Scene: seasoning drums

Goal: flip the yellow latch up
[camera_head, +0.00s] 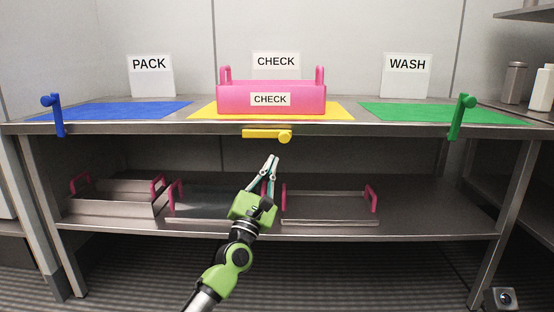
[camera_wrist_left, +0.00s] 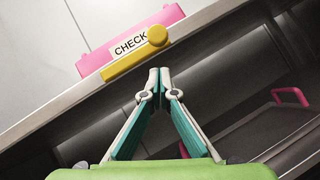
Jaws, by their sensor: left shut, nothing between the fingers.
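The yellow latch (camera_head: 262,134) lies level along the front edge of the table, below the yellow mat (camera_head: 200,109). Its round knob is at its right end. In the left wrist view the latch (camera_wrist_left: 125,62) appears tilted, just beyond my fingertips. My left gripper (camera_head: 272,158) is shut and empty, below the latch's knob and apart from it in the picture. Its closed fingertips also show in the left wrist view (camera_wrist_left: 159,72). My right gripper is not in view.
A pink CHECK bin (camera_head: 271,98) stands on the yellow mat. A blue latch (camera_head: 55,115) and a green latch (camera_head: 462,117) stand upright at the table's sides. Grey trays with pink handles (camera_head: 372,198) sit on the lower shelf (camera_head: 430,226).

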